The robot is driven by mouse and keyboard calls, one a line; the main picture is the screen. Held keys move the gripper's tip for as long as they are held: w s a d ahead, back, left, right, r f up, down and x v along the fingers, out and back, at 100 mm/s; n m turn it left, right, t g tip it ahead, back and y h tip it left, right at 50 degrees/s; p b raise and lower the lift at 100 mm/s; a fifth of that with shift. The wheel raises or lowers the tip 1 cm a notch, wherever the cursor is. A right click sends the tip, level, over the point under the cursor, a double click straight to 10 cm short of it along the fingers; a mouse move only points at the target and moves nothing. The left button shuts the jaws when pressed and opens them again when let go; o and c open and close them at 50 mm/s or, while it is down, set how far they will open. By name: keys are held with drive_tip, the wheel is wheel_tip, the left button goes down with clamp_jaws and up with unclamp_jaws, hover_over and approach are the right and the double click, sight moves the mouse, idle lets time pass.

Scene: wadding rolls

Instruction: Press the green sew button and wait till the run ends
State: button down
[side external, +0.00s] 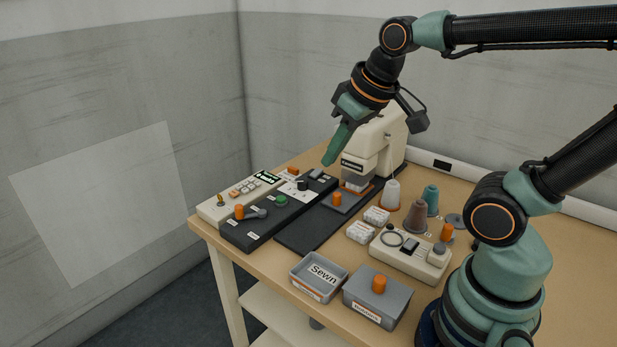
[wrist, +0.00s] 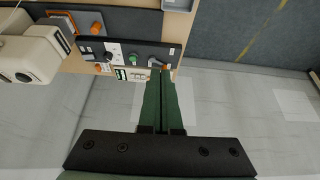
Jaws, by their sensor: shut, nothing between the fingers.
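The green sew button (side external: 281,199) is a round knob on the black control panel (side external: 258,229). In the wrist view the green button (wrist: 132,57) shows on the dark panel near the top, a little left of my fingertips. My gripper (side external: 328,162) has green fingers, which are shut with nothing between them. It hangs in the air above the panel, clear of the button. In the wrist view my gripper (wrist: 161,72) points up toward the panel. The cream sewing machine (side external: 374,146) stands behind the panel to the right.
A cream keypad box (side external: 222,208) lies left of the panel. An orange knob and a lever (side external: 254,213) stand near the button. A grey Sewn tray (side external: 318,290), a grey lidded box (side external: 362,305), and thread spools (side external: 415,219) occupy the right of the table.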

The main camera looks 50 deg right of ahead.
drive_tip(key=w+d+r+g, duration=0.1)
drive_tip(key=w+d+g, duration=0.15)
drive_tip(key=w, duration=0.85)
drive_tip(key=g, duration=0.2)
hover_over(281, 198)
wheel_tip(281, 198, down, 8)
drive_tip(key=shift+s+a+f, duration=0.1)
drive_tip(key=shift+s+a, duration=0.2)
drive_tip(key=f, duration=1.4)
drive_tip(key=shift+w+d, duration=0.2)
drive_tip(key=shift+d, duration=0.05)
